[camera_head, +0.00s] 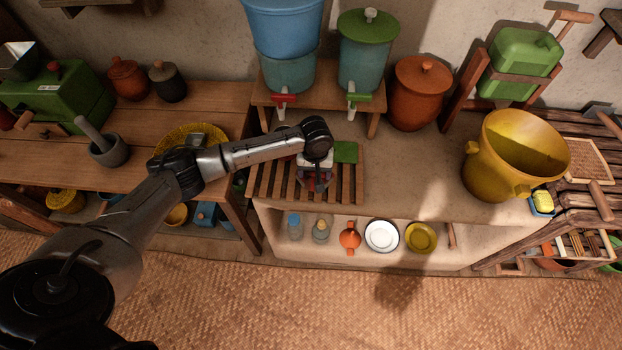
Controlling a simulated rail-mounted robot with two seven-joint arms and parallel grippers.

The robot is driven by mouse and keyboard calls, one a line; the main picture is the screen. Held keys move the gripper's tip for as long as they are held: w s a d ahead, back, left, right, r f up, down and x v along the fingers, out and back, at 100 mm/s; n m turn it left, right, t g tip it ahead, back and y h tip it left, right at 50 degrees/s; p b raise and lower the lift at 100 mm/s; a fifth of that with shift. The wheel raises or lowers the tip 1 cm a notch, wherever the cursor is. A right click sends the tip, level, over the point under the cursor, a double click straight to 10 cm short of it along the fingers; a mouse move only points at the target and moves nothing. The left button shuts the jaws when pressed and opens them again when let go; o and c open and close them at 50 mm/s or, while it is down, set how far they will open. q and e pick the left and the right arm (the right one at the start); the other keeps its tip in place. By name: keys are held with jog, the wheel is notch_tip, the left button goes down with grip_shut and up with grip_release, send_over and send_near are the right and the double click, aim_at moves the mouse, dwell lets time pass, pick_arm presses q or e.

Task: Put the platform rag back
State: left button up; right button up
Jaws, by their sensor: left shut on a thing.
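My left gripper (316,183) points down over the slatted wooden platform (349,188) in front of the two water dispensers. It is shut on a small, dark reddish and bluish thing, which seems to be the rag; the wrist and fingers hide most of it. Whether the rag touches the slats cannot be told. A flat green piece (346,152) lies at the back right of the platform, just beside the gripper. My right gripper is not in view.
The blue dispenser (285,35) and the green-lidded dispenser (366,60) stand behind, their taps overhanging close to my arm. A clay pot (419,92) and a yellow bucket (511,160) stand to the right. Bare ledge (420,175) lies between platform and bucket. Bottles and plates fill the niche below.

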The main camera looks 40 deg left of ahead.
aim_at(311, 178)
pick_arm(q)
jog(key=shift+s+a+f, duration=0.25)
jog(key=shift+a+f, duration=0.15)
jog(key=shift+a, duration=0.1)
jog(key=shift+f+b, duration=0.75)
jog(key=shift+f, duration=1.2)
jog(key=o, duration=0.9)
jog(key=shift+f, duration=0.1)
